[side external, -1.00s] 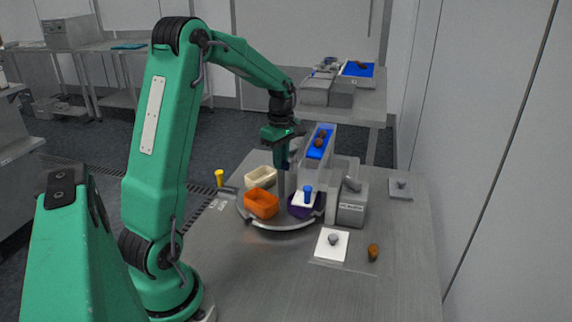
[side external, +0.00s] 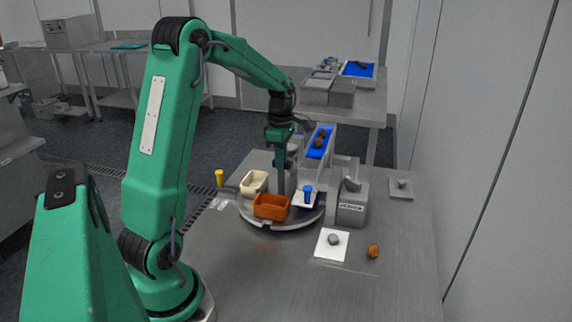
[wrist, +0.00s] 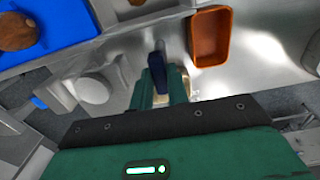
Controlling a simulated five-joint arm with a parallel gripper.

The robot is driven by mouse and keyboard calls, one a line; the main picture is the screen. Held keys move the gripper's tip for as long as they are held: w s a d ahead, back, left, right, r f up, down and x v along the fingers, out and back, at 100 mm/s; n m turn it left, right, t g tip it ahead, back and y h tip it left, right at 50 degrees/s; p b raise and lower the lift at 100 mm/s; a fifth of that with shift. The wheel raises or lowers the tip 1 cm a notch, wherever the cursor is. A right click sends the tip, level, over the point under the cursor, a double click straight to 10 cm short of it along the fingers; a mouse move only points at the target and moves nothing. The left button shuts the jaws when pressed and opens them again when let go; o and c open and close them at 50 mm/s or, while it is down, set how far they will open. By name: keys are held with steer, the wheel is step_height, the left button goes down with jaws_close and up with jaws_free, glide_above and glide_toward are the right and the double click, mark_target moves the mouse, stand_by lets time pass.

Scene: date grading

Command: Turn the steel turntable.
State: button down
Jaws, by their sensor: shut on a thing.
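The steel turntable (side external: 265,226) is a low round plate on the bench, also in the wrist view (wrist: 262,62). A cream tray (side external: 254,183) stands at its back left and an orange tray (side external: 270,207) at its front; the orange tray also shows in the wrist view (wrist: 210,36). My gripper (side external: 283,158) points down over the turntable, behind the orange tray. In the wrist view, its fingers (wrist: 163,86) are shut on a dark blue knob (wrist: 157,66). The knob's lower end is hidden.
A blue-topped peg (side external: 308,192) stands at the turntable's right, by a grey box (side external: 350,205). A blue chute (side external: 319,143) holds a brown date. Another date (side external: 373,251) lies beside a white card (side external: 332,245). A yellow knob (side external: 219,177) stands left. The front bench is clear.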

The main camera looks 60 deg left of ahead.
steer(key=shift+r, duration=0.1)
stand_by(0.4)
steer(key=c, duration=1.4)
jaws_free()
steer(key=shift+o, duration=0.2)
steer(key=shift+r, duration=3.85)
steer(key=shift+d, duration=0.1)
